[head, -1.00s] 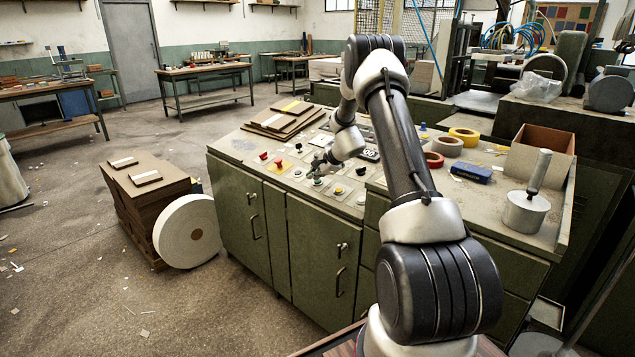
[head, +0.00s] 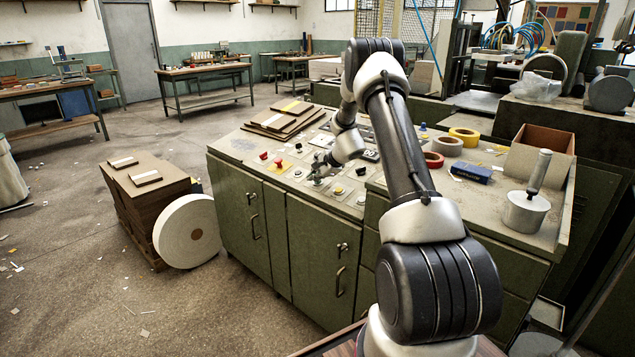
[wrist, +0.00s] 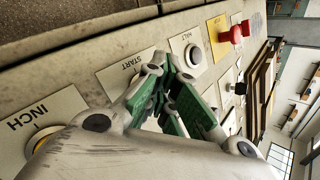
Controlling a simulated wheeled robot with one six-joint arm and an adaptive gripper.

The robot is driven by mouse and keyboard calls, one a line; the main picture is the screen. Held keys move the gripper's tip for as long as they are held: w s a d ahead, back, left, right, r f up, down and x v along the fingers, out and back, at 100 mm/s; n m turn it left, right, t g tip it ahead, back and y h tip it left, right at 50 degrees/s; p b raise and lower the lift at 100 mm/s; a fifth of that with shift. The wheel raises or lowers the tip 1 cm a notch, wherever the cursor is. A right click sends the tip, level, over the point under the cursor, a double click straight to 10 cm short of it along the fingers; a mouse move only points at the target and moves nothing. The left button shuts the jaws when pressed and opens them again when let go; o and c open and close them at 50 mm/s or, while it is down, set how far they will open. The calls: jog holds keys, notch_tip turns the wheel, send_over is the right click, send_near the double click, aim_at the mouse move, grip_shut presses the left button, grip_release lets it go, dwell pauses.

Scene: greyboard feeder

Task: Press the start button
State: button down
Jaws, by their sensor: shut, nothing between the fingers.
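The plate labelled START (wrist: 127,72) lies on the tilted control desk in the wrist view. Its button is hidden behind my gripper's fingers there. My gripper (wrist: 165,82) is shut and empty, with its green-padded fingers over the START plate. Contact with the button cannot be made out. In the head view my gripper (head: 317,172) points down at the row of buttons on the green console (head: 312,240).
The HALT button (wrist: 193,53) is beside START, and a red mushroom button (wrist: 236,33) on a yellow plate is beyond it. The INCH button (wrist: 42,142) is on the other side. Boards (head: 284,115) and tape rolls (head: 447,146) lie on the console.

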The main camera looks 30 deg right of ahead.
jog(key=shift+r, duration=0.15)
jog(key=shift+a+r, duration=0.2)
jog(key=shift+r, duration=0.5)
jog(key=shift+s+a+r, duration=0.1)
jog(key=shift+a+r, duration=0.1)
jog(key=shift+r, duration=0.6)
jog(key=shift+s+a+r, duration=0.1)
jog(key=shift+a+r, duration=0.05)
jog(key=shift+r, duration=0.7)
jog(key=shift+s+a+r, duration=0.1)
jog(key=shift+a+r, duration=0.1)
jog(key=shift+r, duration=0.6)
